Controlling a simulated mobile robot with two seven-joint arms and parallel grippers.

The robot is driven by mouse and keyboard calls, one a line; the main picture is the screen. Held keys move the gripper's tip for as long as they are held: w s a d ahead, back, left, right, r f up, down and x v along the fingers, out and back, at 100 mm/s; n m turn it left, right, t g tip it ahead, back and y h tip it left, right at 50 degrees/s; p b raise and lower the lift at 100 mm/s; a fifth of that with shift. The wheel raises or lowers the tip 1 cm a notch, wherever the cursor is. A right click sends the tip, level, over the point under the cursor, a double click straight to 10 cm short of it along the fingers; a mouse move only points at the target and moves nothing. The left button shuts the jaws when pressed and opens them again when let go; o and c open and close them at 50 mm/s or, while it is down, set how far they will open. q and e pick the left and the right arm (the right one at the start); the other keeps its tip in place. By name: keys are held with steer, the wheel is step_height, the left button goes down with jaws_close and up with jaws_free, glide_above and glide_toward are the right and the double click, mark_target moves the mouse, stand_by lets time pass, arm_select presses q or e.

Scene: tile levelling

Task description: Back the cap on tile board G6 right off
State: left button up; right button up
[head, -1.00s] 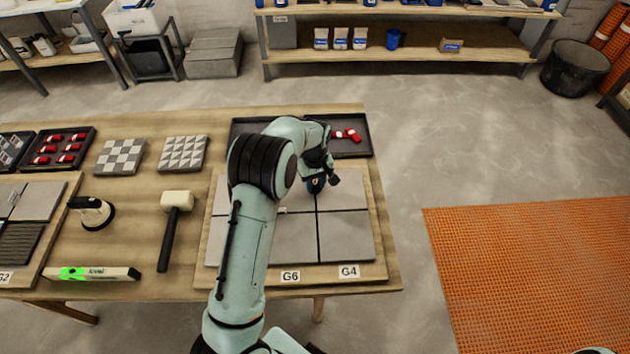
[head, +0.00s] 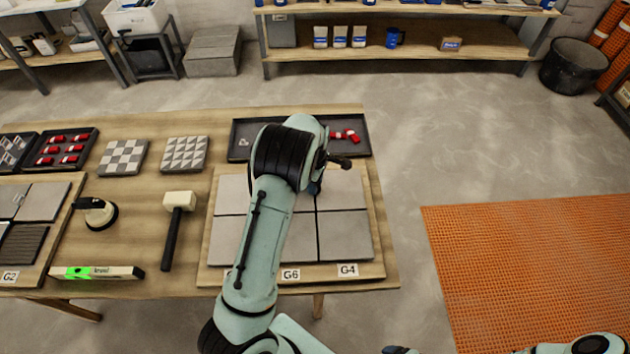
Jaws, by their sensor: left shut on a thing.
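My left gripper (head: 315,187) is low over the joint between the back tiles, mostly behind my own arm. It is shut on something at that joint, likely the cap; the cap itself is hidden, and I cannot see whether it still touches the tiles.
Behind the board is a dark tray (head: 365,148) with red caps (head: 345,136). A mallet (head: 175,225), a suction cup (head: 97,212) and a green level (head: 97,273) lie to the left. The floor right of the table is clear up to an orange mat (head: 530,260).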

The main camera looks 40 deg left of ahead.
arm_select(q)
steer(key=shift+n, duration=0.3)
steer(key=o, duration=1.1)
steer(key=shift+c, duration=0.2)
step_height(320, 180, up, 13)
steer(key=shift+r+p, duration=0.2)
steer(key=shift+p, duration=0.15)
steer(key=shift+f, duration=0.1)
